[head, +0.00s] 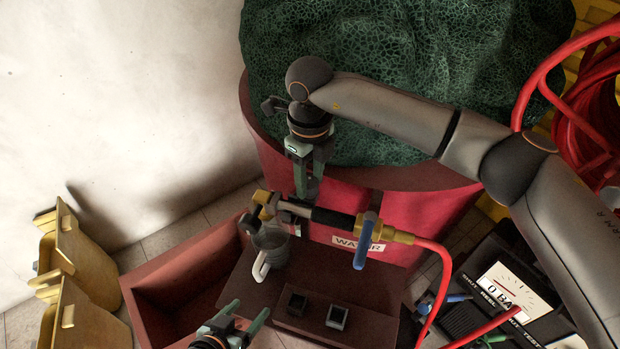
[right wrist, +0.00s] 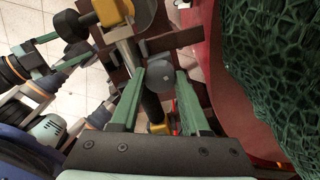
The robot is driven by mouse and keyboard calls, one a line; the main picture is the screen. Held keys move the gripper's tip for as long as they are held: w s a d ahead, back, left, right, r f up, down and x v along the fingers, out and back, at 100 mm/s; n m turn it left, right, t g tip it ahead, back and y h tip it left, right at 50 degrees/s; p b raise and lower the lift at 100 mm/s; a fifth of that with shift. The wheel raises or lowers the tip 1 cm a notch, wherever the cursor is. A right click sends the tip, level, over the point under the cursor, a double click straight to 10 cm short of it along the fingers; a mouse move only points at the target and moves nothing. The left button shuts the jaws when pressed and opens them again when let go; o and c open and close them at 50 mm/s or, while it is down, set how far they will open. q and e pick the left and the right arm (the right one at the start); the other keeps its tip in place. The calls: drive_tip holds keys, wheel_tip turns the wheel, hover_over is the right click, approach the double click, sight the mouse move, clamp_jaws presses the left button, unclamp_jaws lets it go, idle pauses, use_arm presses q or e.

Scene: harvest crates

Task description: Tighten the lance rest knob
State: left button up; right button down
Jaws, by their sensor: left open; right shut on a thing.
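The lance (head: 340,217), with brass fittings, a black grip and a blue lever, lies roughly level above a brown board in the head view. My right gripper (head: 307,190) points down onto its rest near the left end of the black grip. In the right wrist view, my right gripper's fingers (right wrist: 160,82) are shut on a round grey knob (right wrist: 160,76). In the head view the fingers mostly hide the knob. My left gripper (head: 245,316) is open and empty at the bottom, left of the board; it also shows in the right wrist view (right wrist: 55,50).
A red tub labelled WATER (head: 410,203) with green netting stands behind. Yellow bins (head: 84,262) stand left.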

sight(309, 182)
drive_tip(key=m, duration=0.5)
drive_tip(key=shift+m, duration=0.3)
drive_tip(key=shift+r+m+b, duration=0.1)
drive_tip(key=shift+m+b, duration=0.3)
drive_tip(key=shift+m, duration=1.9)
drive_tip(key=shift+w, duration=0.1)
drive_tip(key=shift+c, duration=1.9)
unclamp_jaws()
wheel_tip(309, 182, up, 12)
drive_tip(key=shift+r+p, duration=0.25)
drive_tip(key=shift+p, duration=0.05)
